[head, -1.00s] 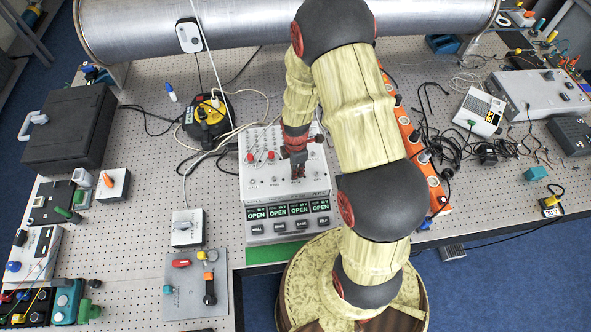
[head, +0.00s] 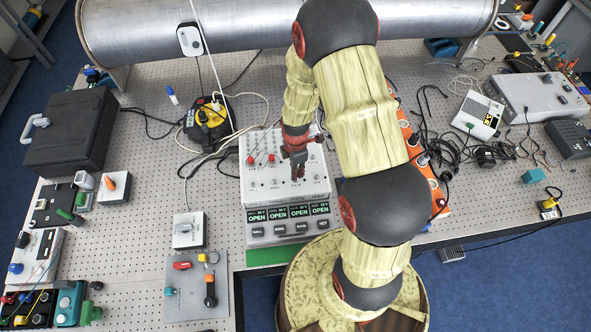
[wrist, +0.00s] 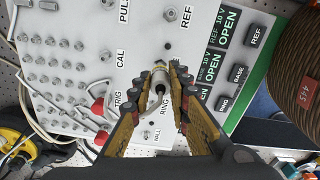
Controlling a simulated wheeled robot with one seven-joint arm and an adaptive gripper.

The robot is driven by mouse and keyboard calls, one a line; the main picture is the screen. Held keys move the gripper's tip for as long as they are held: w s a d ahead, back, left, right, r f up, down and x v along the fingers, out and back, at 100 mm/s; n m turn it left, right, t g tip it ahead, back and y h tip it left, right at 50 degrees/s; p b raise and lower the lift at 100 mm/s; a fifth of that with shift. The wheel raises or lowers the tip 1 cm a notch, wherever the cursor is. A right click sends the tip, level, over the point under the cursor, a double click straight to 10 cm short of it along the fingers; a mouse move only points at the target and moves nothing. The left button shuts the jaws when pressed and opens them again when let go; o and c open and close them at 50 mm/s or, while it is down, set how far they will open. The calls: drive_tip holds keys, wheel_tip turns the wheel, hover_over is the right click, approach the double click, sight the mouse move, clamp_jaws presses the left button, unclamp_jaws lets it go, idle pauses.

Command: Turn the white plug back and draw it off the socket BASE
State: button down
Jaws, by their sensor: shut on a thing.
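My gripper (wrist: 159,82) is shut on a whitish plug (wrist: 159,77) with a dark opening in its end, seen nearly end-on in the wrist view. The plug stands over the white panel of the instrument (wrist: 75,20), between the RING and REF labels. The BASE socket's label and mouth are hidden by the plug and fingers, so I cannot tell how deep the plug sits. In the head view my gripper (head: 297,172) points down at the instrument's top (head: 262,186); the plug is too small to make out there.
Two red plugs (head: 250,160) with leads stand to the left on the panel. The displays (head: 290,212) on the front read OPEN. A yellow and black cable reel (head: 207,116) sits behind left, and an orange power strip (head: 432,184) lies right of my arm.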

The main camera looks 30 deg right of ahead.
drive_tip(key=shift+r+p, duration=1.4)
drive_tip(key=shift+r, duration=1.3)
